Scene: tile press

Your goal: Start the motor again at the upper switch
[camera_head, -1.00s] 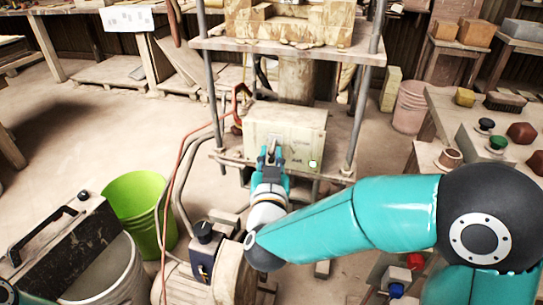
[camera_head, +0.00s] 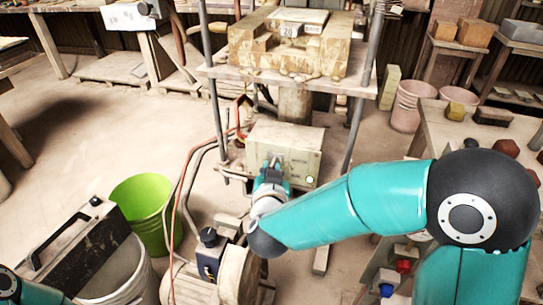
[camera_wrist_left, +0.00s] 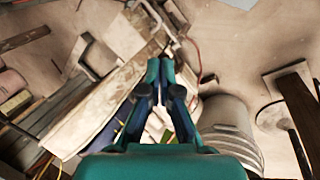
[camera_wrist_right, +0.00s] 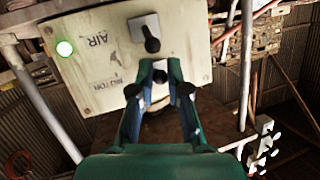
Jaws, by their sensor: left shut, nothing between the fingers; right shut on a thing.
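The pale control box (camera_head: 285,152) hangs under the press's plank shelf, with a lit green lamp (camera_head: 309,180) on its front. The lamp also shows in the right wrist view (camera_wrist_right: 65,48), where the box face appears turned over. There, a black lever on a plate (camera_wrist_right: 151,40) sits by the "AIR" lettering. My right gripper (camera_wrist_right: 160,68) is shut on a dark switch lever (camera_wrist_right: 160,76) beside the "MOTOR" label (camera_wrist_right: 108,84); its fingers hide most of that switch. In the head view my right gripper (camera_head: 274,168) touches the box front. My left gripper (camera_wrist_left: 160,65) is shut and empty.
The press shelf (camera_head: 350,88) bears wooden blocks. Red and grey hoses (camera_head: 185,180) run down left of the box. A motor with a dark blue box (camera_head: 209,262) stands below. A green bucket (camera_head: 140,210) is at left. A worktable (camera_head: 450,130) stands at right.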

